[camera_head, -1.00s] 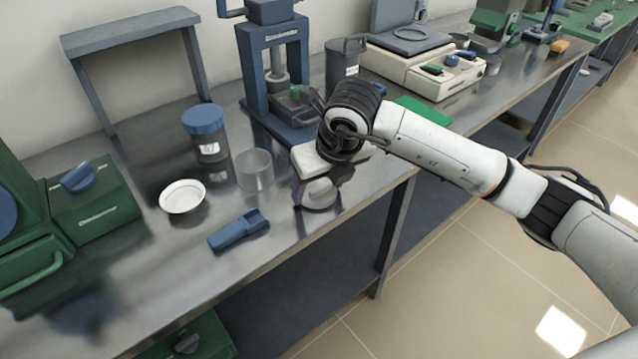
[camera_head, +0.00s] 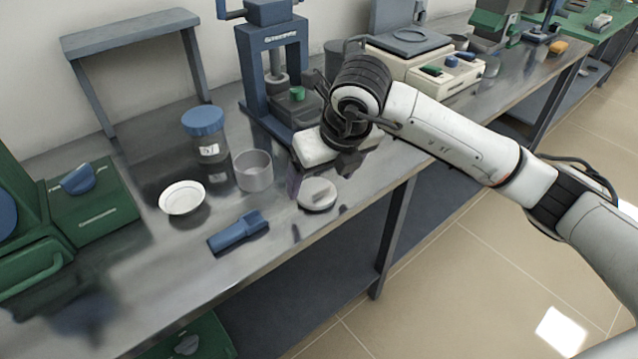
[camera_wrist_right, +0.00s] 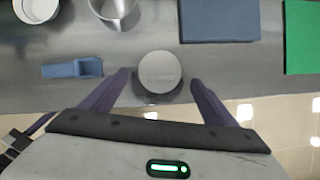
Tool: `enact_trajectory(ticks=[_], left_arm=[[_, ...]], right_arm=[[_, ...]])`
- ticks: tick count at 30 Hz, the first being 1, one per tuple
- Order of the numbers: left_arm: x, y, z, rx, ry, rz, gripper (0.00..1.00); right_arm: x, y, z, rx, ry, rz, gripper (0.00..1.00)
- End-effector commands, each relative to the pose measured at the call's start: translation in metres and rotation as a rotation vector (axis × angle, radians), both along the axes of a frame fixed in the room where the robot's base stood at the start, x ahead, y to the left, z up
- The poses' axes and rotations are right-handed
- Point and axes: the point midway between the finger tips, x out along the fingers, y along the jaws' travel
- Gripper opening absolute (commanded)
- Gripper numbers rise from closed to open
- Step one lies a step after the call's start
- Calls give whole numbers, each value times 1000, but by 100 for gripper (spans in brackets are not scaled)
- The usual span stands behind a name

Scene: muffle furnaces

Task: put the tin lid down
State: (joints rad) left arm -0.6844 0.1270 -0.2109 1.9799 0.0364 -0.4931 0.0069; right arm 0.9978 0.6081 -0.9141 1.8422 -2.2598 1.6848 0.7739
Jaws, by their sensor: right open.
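The tin lid (camera_head: 317,194), a pale round disc, lies flat on the metal bench near its front edge. It also shows in the right wrist view (camera_wrist_right: 160,71), centred between my fingers. My right gripper (camera_head: 319,177) is open, with a visible gap on each side of the lid in the wrist view (camera_wrist_right: 161,78). In the head view it hangs just behind and above the lid, empty. An open grey tin (camera_head: 253,171) stands left of the lid. My left gripper is not in view.
A blue tool (camera_head: 238,232), a white dish (camera_head: 182,197) and a blue-capped jar (camera_head: 207,138) are on the bench to the left. A blue press (camera_head: 275,75) stands behind my gripper. A green mat shows in the wrist view (camera_wrist_right: 302,37).

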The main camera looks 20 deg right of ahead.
Motion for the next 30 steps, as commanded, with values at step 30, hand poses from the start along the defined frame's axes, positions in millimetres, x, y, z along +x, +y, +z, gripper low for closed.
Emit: enact_trajectory(ticks=[30], left_arm=[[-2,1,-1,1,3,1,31]], right_arm=[[-45,39,62,139,29,114,81]])
